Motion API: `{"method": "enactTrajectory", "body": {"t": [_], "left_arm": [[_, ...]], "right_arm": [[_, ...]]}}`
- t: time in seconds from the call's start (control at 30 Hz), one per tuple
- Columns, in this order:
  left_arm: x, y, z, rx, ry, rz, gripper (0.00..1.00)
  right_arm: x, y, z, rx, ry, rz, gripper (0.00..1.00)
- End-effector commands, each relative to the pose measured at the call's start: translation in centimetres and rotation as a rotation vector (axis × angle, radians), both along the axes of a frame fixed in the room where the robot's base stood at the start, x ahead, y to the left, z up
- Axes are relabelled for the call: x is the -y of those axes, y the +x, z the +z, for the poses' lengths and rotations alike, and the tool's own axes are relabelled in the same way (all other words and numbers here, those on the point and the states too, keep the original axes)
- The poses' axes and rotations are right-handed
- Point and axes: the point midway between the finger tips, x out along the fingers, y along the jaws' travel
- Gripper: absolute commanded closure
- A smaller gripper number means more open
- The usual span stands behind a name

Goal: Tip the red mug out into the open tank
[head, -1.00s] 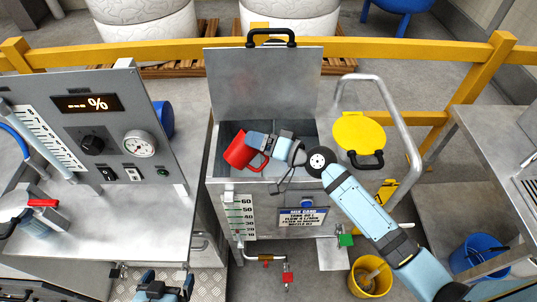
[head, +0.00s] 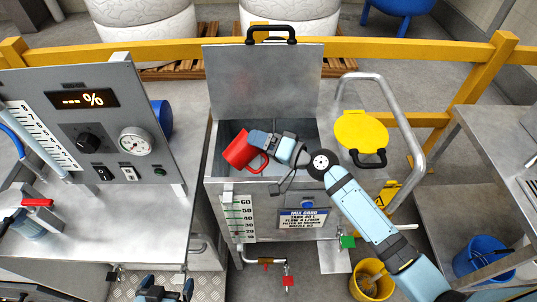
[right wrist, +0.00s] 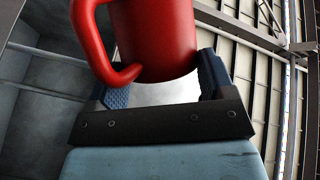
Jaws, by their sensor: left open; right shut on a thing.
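The red mug (head: 238,152) is over the opening of the open tank (head: 216,165), near its left side, and looks tilted. My right gripper (head: 252,146) is shut on the mug. In the right wrist view the mug (right wrist: 160,35) sits between the two fingers, with its handle to the left. The inside of the mug cannot be made out, and no pouring stream is visible. The tank's lid (head: 262,85) stands raised behind the opening. My left gripper (head: 164,292) is open and empty at the bottom edge, away from the mug.
A control panel (head: 105,130) with a gauge stands on the left bench. A yellow round lid (head: 360,138) and a grey tubular rail (head: 405,130) are right of the tank.

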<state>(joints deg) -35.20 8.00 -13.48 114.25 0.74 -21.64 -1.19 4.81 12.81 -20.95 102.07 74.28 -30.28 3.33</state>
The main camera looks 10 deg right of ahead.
Motion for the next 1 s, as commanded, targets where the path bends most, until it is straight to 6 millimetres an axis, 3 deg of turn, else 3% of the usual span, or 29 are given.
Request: {"method": "enactTrajectory", "body": {"t": [1.0], "left_arm": [[0.1,0.1,-1.7,-0.009,-0.010,0.007,0.00]], "right_arm": [[0.4,0.2,0.0,-0.060,0.126,0.000,0.67]]}}
